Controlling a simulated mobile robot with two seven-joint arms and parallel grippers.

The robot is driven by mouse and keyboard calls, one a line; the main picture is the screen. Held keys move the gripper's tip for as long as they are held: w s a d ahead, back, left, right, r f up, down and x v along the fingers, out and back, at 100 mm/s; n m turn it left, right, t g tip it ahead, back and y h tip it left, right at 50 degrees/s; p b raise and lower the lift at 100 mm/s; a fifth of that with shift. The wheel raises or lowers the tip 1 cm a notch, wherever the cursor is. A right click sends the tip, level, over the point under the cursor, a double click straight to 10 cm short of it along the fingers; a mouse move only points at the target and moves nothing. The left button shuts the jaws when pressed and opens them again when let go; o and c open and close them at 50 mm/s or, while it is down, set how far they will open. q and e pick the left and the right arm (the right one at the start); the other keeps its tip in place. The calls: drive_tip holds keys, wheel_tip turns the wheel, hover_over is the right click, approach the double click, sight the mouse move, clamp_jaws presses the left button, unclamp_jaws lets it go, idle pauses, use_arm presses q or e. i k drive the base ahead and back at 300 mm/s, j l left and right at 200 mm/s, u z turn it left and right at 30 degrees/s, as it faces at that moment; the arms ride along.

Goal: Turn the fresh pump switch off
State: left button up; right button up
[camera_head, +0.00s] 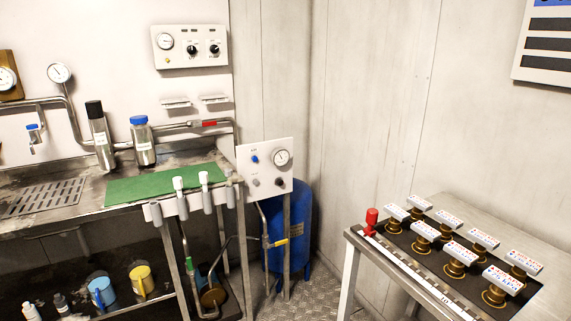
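No switch has a label I can read as fresh pump. A white wall panel (168,58) at the top carries a round gauge and two black knobs, a left knob (192,50) and a right knob (214,49). A lower white panel (246,180) at the right end of the counter carries a gauge (281,157), a blue knob (254,159), a dark knob (279,181) and a small grey knob (256,183). The knob settings are too small to tell. Neither of my grippers is in view.
A metal counter (88,190) with a green mat (150,185) and two filter housings stands at the left. A blue tank (301,225) stands behind the lower panel. At the right, a table (480,222) bears several labelled brass valves and a red valve (371,217). Floor shows between them.

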sight(214, 49)
drive_tip(key=i+j, duration=0.15)
drive_tip(key=j, duration=0.3)
drive_tip(key=i+j, duration=0.1)
drive_tip(key=j, duration=0.35)
drive_tip(key=i+j, duration=0.15)
drive_tip(key=j, duration=0.3)
drive_tip(key=i+j, duration=0.1)
drive_tip(key=j, duration=0.35)
drive_tip(key=i+l+z, duration=0.1)
drive_tip(key=i+z, duration=0.7)
drive_tip(key=i+j, duration=0.05)
drive_tip(key=i, duration=0.05)
